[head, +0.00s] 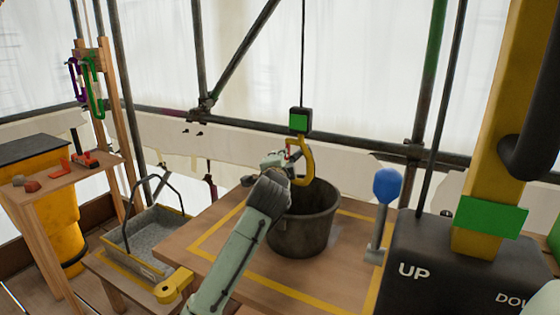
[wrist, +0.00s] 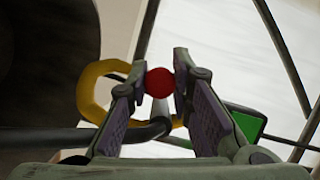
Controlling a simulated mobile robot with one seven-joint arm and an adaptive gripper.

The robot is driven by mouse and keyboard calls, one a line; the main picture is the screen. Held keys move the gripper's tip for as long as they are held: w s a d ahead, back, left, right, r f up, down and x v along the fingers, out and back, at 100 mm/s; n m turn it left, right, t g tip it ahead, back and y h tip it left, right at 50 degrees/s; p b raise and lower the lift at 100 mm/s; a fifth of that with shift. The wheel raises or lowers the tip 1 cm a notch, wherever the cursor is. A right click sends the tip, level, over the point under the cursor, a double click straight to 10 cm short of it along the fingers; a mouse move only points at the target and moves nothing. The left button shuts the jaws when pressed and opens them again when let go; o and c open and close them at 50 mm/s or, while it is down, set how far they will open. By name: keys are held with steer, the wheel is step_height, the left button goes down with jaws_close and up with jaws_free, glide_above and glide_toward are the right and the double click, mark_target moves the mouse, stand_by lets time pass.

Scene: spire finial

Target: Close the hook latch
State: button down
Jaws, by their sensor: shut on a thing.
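A yellow hook (head: 308,165) hangs from a green block (head: 299,120) on a cable, above a dark bucket (head: 300,232). In the wrist view the hook (wrist: 88,92) curves at the left, with the green block (wrist: 247,122) at the lower right. A red ball knob (wrist: 159,82) on a short grey latch stem (wrist: 160,108) sits between my fingertips. My gripper (wrist: 160,76) is shut on this knob; in the head view my gripper (head: 285,157) is at the hook's left side. A dark curved bar passes by the hook. I cannot tell whether the latch meets the hook tip.
The bucket stands on a wooden platform (head: 222,222) with yellow lines. A control box (head: 440,265) with UP and DOWN lettering and a blue-knobbed lever (head: 387,187) are at the right. A grey tray (head: 150,243) and a wooden stand (head: 55,182) are at the left.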

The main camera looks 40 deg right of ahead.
steer(key=c, duration=1.4)
jaws_free()
steer(key=v, duration=1.2)
steer(key=shift+f, duration=0.1)
